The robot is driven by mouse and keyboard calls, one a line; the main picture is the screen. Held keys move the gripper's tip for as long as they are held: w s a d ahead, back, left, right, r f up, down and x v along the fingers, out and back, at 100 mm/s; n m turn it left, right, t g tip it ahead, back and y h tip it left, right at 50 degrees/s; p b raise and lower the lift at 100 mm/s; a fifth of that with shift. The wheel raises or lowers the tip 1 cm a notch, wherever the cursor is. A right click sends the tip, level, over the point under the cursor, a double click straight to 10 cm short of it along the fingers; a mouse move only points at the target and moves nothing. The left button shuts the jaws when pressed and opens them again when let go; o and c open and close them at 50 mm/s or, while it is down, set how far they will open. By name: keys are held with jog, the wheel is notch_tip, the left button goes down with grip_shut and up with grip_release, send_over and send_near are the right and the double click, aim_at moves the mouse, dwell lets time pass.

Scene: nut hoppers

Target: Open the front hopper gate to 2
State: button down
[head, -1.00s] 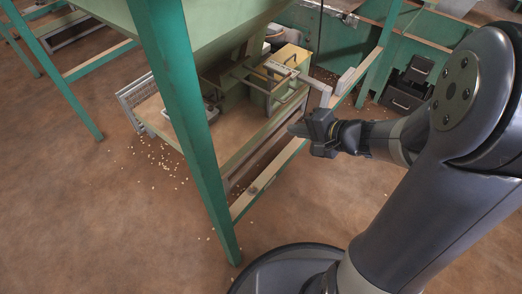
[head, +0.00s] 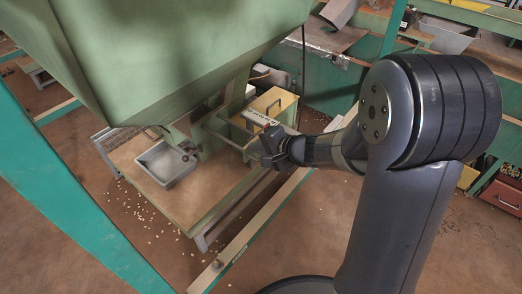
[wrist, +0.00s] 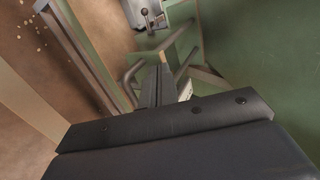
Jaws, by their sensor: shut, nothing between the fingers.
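The front hopper (head: 180,50) is a large green funnel at the upper left of the head view. Its outlet carries a bent grey-green tube handle (head: 228,139), which also shows in the wrist view (wrist: 133,70). A white strip with dark marks (head: 258,118) lies beside the handle; its marks are too small to read. My gripper (head: 264,158) is shut and empty at the handle's right end. In the wrist view its fingers (wrist: 157,88) point toward the bars of the handle. I cannot tell whether they touch it.
A grey tray (head: 166,164) sits on the wooden shelf (head: 205,190) below the outlet. A green frame leg (head: 60,190) slants across the left. Nuts are scattered on the floor.

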jog(key=w+a, duration=0.1)
jog(key=a, duration=0.1)
jog(key=w+a+b, duration=0.1)
jog(key=w+a, duration=0.1)
dwell(0.3)
jog(key=shift+d, duration=0.15)
